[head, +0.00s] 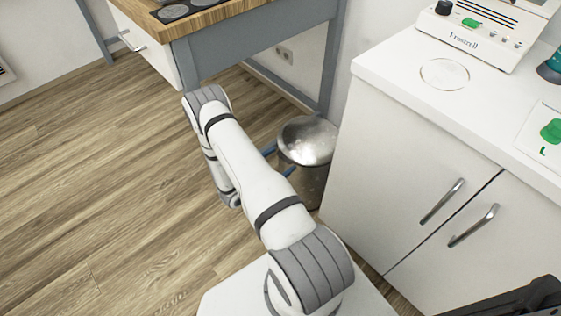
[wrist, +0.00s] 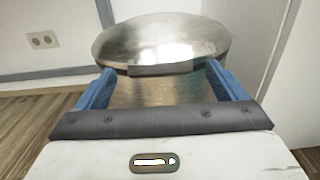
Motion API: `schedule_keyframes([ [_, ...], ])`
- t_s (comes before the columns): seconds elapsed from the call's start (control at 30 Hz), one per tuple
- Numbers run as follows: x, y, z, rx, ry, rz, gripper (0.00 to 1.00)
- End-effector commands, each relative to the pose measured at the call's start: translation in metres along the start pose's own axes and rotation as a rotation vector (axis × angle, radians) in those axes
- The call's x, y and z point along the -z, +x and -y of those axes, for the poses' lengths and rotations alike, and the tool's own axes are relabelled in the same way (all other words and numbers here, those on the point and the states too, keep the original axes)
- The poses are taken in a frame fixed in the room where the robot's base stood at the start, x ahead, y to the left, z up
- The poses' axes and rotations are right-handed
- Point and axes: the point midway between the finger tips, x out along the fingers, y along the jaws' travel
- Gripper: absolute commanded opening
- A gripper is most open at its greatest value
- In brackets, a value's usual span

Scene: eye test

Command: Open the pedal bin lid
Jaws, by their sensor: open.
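The pedal bin (head: 306,179) is a round metal bin on the floor, between the wooden-topped table and the white cabinet. Its domed lid (head: 308,140) looks shut in the head view. In the wrist view the lid (wrist: 162,38) fills the upper middle, with a flat tab (wrist: 160,69) at its near edge. My gripper (wrist: 159,82) is open, its two blue fingers on either side of the bin's front just below the lid. The blue fingers (head: 279,161) also show beside the bin in the head view. I cannot tell whether they touch it. The pedal is not visible.
The white cabinet (head: 400,165) stands close on the bin's right. The table (head: 235,35) with grey legs is behind and left. A wall socket (wrist: 42,40) is behind the bin. The wooden floor (head: 90,170) on the left is clear.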

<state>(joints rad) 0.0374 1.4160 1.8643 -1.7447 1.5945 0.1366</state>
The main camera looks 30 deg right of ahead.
Motion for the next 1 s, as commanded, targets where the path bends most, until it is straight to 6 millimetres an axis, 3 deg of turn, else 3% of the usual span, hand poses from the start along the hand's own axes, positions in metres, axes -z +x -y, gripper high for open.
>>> schedule_keyframes([
  [0.37,-0.0005,0.0067,-0.0004,-0.001,0.0,0.0,0.9],
  [1.0,-0.0004,0.0061,-0.0006,-0.002,0.0,0.0,0.38],
])
